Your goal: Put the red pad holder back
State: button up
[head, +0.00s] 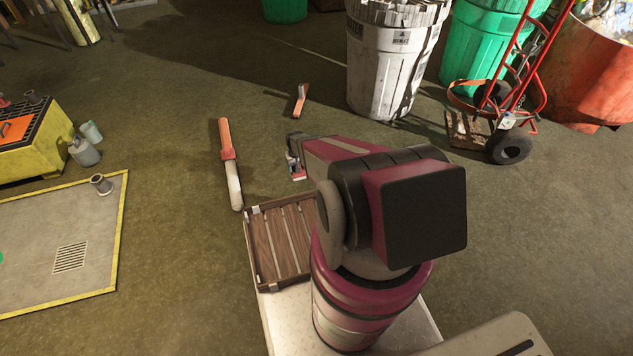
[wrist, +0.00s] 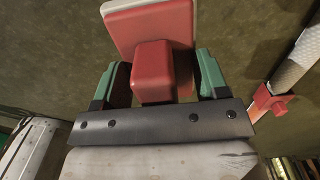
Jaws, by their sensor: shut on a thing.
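The red pad holder (wrist: 140,25) has a flat red plate with a pale edge and a red block-shaped grip. In the wrist view my gripper (wrist: 162,78) is shut on this block, with one green finger on each side. In the head view my gripper (head: 293,165) is held out past the wooden tray, and a small red and pale part of the pad holder (head: 299,178) shows beneath it. My arm hides much of the area to the right. The place where the holder belongs cannot be made out.
A slatted wooden tray (head: 264,250) sits beside my arm. A long orange and white pole (head: 234,185) with a red clamp is close by. An orange-handled item (head: 301,100) lies on the floor. A white bin (head: 385,75) and red hand truck (head: 520,75) stand behind.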

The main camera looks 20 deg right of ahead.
jog(key=f, duration=0.3)
jog(key=shift+s, duration=0.4)
jog(key=shift+d+f, duration=0.15)
jog(key=shift+f, duration=0.15)
jog(key=w+d+f, duration=0.1)
jog(key=d+f, duration=0.1)
jog(key=d, duration=0.1)
jog(key=w+d+f, duration=0.1)
jog(key=d+f, duration=0.1)
jog(key=d, duration=0.2)
jog(key=w+d+f, duration=0.1)
jog(key=d+f, duration=0.1)
jog(key=d, duration=0.1)
jog(key=shift+w+d+f, duration=0.3)
jog(key=shift+w+f, duration=0.1)
jog(key=shift+f, duration=2)
jog(key=shift+f, duration=0.1)
jog(key=o, duration=0.9)
